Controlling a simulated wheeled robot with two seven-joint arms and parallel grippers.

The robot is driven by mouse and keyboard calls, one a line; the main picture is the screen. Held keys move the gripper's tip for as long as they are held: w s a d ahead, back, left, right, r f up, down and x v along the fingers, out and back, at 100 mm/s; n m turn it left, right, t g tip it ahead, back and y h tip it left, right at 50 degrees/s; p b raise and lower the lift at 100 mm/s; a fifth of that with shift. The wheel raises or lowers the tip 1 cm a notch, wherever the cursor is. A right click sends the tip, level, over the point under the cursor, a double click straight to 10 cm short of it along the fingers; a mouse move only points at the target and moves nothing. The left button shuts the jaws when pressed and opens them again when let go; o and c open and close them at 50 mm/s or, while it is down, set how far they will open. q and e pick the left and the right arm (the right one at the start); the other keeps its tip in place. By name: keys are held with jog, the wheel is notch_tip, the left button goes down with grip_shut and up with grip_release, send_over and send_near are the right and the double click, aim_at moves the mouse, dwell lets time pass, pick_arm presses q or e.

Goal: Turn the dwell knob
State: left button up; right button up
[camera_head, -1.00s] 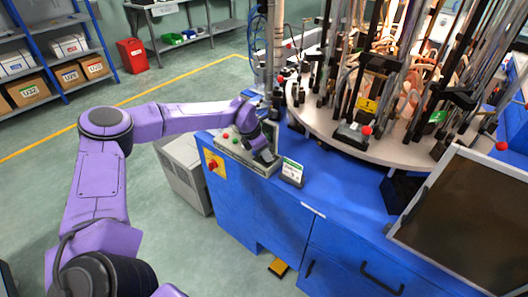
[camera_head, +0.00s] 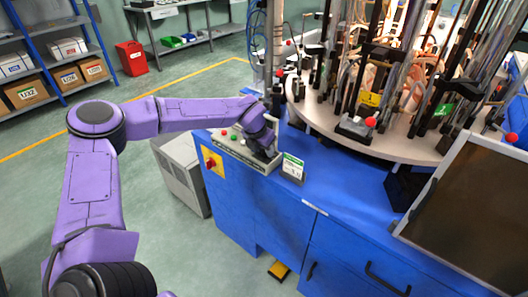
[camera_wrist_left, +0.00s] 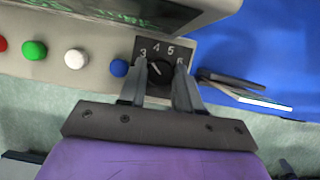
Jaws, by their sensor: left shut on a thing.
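The dwell knob (camera_wrist_left: 158,69) is a black round knob with a white pointer line, on a black dial plate (camera_wrist_left: 166,45) marked with white numbers 3 to 6. In the left wrist view the two fingers of my left gripper (camera_wrist_left: 160,88) sit on either side of the knob, shut on it. The pointer slants toward the upper left, near the 3. In the head view my left gripper (camera_head: 266,152) is over the right end of the grey control panel (camera_head: 232,149), and the knob is hidden there. My right gripper is not in view.
Blue, white, green and red buttons (camera_wrist_left: 76,58) lie in a row left of the knob. A small display (camera_head: 293,167) stands right of the panel on the blue cabinet. The round turntable (camera_head: 400,143) with rods and glassware is behind it.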

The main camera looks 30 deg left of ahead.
aim_at(261, 162)
pick_arm(q)
jog(key=shift+n+b, duration=0.3)
jog(key=shift+n, duration=0.4)
jog(key=o, duration=1)
jog(key=shift+o, duration=0.2)
jog(key=shift+r, duration=0.25)
jog(key=p+v, duration=0.5)
jog(key=v, duration=0.2)
jog(key=shift+s+r+p, duration=0.2)
jog(key=shift+p, duration=0.1)
jog(key=shift+d, duration=0.1)
